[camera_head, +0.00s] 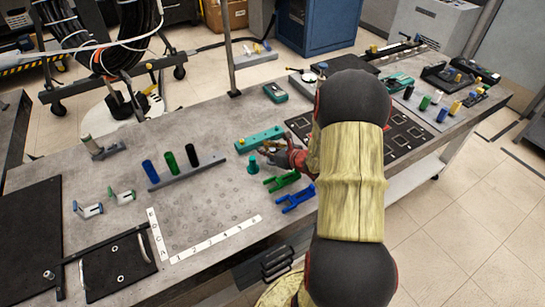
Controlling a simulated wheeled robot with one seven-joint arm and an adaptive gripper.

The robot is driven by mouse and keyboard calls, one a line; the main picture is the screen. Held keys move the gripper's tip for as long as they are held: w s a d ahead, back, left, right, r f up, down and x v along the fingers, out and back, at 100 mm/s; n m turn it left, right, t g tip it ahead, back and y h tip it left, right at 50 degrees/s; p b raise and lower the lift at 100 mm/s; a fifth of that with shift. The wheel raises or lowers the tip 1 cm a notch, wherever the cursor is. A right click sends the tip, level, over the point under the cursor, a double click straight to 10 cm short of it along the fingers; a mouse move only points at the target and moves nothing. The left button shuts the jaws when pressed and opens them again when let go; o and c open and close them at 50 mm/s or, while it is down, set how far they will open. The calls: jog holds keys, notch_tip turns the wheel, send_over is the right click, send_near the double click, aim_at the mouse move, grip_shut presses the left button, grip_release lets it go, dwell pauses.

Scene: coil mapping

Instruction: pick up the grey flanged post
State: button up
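A small greyish post (90,144) with a pale top stands on a grey base at the left back of the table; it is the closest match to a grey flanged post, but its flange is too small to make out. My gripper (270,150) is far to the right of it, low over the middle of the table. A teal flanged post (253,165) stands upright just left of my gripper. The fingers are small and partly hidden by the wrist, so I cannot tell whether they are open or hold anything.
Blue, green and black cylinders stand along a grey bar (190,173). Green (282,181) and blue (295,198) forked parts lie below my gripper. A teal block (259,138) lies behind it. A vertical pole (229,55) rises at the back edge. A lettered, numbered strip (215,239) lies in front.

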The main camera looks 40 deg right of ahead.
grip_shut()
jog(key=shift+r, duration=0.1)
dwell(0.4)
